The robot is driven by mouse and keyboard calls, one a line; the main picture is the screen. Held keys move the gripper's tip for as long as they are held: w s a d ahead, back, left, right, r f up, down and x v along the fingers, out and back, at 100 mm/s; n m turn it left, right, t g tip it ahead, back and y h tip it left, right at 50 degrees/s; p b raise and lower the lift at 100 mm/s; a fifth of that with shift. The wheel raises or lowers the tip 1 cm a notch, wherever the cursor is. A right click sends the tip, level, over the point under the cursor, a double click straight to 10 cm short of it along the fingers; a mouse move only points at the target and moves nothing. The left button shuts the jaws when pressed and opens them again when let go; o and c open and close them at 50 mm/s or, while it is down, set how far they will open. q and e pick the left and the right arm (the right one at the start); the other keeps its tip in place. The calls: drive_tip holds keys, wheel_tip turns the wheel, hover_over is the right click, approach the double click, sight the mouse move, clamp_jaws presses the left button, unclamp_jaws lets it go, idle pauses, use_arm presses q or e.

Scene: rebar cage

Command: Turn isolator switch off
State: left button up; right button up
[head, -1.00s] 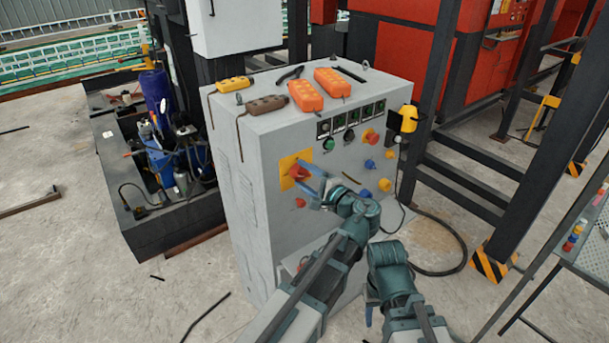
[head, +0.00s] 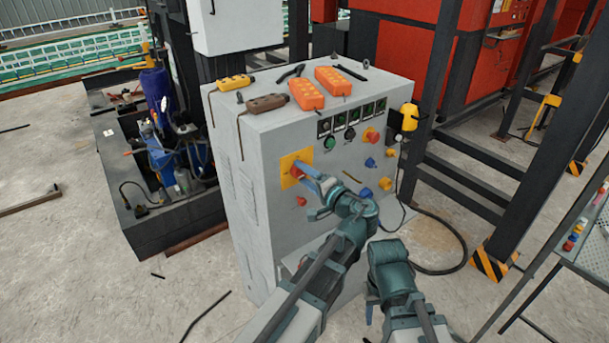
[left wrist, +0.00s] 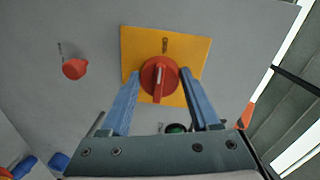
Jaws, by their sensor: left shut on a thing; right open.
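The isolator switch is a red rotary knob (left wrist: 159,79) on a yellow square plate (left wrist: 191,50), on the grey cabinet's front. In the head view its plate (head: 287,180) is at the cabinet's upper left, with the knob partly hidden by my gripper. My left gripper (head: 306,173) reaches it from the right and is shut on the knob. In the left wrist view its two blue fingers (left wrist: 164,76) lie on either side of the knob, whose ridge runs nearly up and down in the picture. My right gripper (head: 371,307) is low by the cabinet, open and mostly hidden.
The grey cabinet (head: 257,200) carries a red button (head: 371,135), blue knobs and a yellow box (head: 409,117). Orange pendants (head: 305,95) lie on its top. A black cable (head: 455,250) lies on the floor at right, near a dark steel frame (head: 520,190).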

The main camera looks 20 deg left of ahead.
use_arm(q)
drive_tip(key=shift+s+f, duration=0.1)
drive_tip(key=o, duration=1.4)
drive_tip(key=shift+c, duration=0.2)
